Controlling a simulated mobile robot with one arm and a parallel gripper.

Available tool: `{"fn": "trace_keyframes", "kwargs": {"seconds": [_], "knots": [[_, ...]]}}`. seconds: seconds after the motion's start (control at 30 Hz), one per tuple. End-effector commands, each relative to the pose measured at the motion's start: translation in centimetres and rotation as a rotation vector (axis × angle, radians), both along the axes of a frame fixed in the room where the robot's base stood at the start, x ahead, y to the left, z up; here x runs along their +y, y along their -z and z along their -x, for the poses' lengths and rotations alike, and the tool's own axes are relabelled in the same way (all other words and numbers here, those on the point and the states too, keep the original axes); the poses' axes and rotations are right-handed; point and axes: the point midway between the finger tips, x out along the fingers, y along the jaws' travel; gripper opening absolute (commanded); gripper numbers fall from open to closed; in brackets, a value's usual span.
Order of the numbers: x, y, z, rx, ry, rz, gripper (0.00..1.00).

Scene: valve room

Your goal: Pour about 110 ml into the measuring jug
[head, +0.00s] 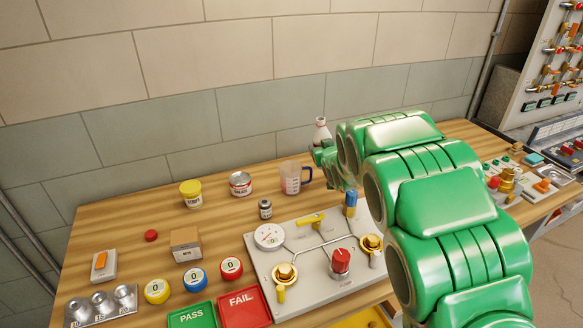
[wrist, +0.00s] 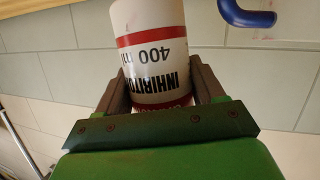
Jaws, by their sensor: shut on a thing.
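The measuring jug (head: 291,178) stands on the wooden bench in the head view. It is clear with red markings and a blue handle on its right side; I cannot tell its liquid level. The blue handle (wrist: 247,15) shows at the top of the wrist view. My gripper (wrist: 162,88) is shut on a white inhibitor bottle (wrist: 155,52) with red bands and "400 ml" on its label. In the head view the bottle (head: 321,131) looks about upright, behind and right of the jug. My green arm hides its lower part and most of my gripper.
A grease tin (head: 240,184), a yellow-lidded tub (head: 191,194) and a small dark jar (head: 265,209) stand left of the jug. A valve panel (head: 310,275) with a gauge and knobs lies in front. The tiled wall (head: 250,120) is close behind.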

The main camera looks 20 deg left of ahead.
Motion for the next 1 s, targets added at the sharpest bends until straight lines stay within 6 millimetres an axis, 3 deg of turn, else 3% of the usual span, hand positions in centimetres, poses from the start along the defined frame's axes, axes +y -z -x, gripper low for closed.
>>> {"fn": "trace_keyframes", "kwargs": {"seconds": [0.43, 1.0], "knots": [[0.6, -1.6, 0.6, 0.088, -0.004, -0.079, 0.28], [0.7, -2.1, 0.7, 0.112, -0.005, -0.101, 0.28]]}}
